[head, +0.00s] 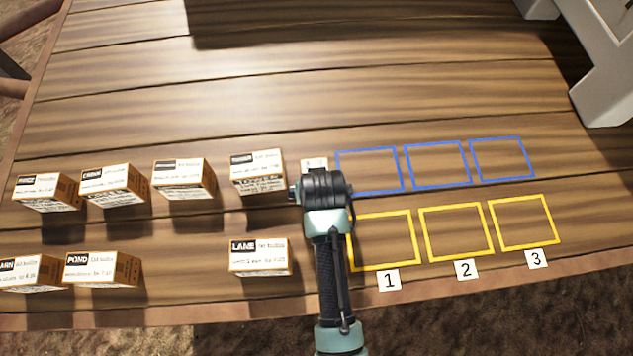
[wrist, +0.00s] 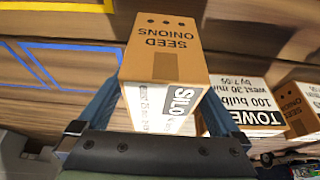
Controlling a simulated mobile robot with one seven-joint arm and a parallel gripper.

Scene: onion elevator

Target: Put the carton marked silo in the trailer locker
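The carton marked SILO (wrist: 166,50) is brown with "SEED ONIONS" on one face and a white label on another. In the wrist view it sits between the two fingers of my gripper (wrist: 163,95), which appear to touch its opposite sides. In the head view my gripper (head: 322,187) is left of the blue outlines, and hides most of the carton; a small pale patch (head: 314,164) shows just behind it. I cannot tell whether the carton is lifted. No place labelled trailer locker is readable.
Three blue outlines (head: 403,166) and three yellow ones (head: 456,232), with cards 1, 2 and 3, lie empty on the wooden table. A carton marked TOWER (wrist: 245,105) stands close beside SILO. LANE (head: 260,258), POND (head: 103,268) and several other cartons stand left.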

